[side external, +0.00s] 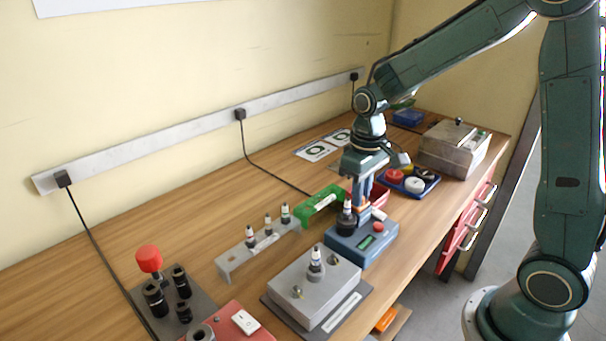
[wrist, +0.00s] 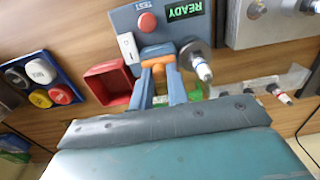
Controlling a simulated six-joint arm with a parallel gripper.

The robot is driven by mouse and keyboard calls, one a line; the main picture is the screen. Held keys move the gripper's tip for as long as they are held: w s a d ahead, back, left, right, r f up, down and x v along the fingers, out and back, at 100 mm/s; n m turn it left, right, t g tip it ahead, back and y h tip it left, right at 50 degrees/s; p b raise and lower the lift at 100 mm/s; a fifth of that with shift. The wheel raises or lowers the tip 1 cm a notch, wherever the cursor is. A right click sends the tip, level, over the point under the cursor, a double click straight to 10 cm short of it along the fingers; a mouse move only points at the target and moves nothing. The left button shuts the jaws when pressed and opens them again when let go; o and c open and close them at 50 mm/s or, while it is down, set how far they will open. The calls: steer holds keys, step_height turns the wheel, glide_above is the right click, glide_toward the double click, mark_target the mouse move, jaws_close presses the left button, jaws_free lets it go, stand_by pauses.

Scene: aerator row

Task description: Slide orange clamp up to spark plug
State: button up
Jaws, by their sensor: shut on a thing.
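The orange clamp (wrist: 157,52) sits on the blue tester (wrist: 122,17), against its edge in the wrist view. My gripper (wrist: 158,70) is shut on the clamp, a finger on each side; in the side view my gripper (side external: 362,205) is low over the tester (side external: 378,243) and mostly hides the clamp. A spark plug (wrist: 202,70) with a white body stands in a dark round socket just right of the clamp in the wrist view. In the side view this spark plug (side external: 347,204) is upright, close beside my fingers. A small gap between clamp and socket seems visible.
The tester has a red button (wrist: 147,22) and a green READY display (wrist: 184,10). A red bin (wrist: 108,82) lies close to my fingers. A grey rack (side external: 240,259) and green rack (side external: 318,206) stand behind; a grey block (side external: 300,290) with a plug is in front.

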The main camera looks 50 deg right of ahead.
steer(key=shift+a, duration=0.75)
steer(key=o, duration=0.6)
steer(key=shift+o, duration=0.2)
steer(key=shift+r, duration=0.15)
step_height(320, 180, up, 8)
stand_by(0.5)
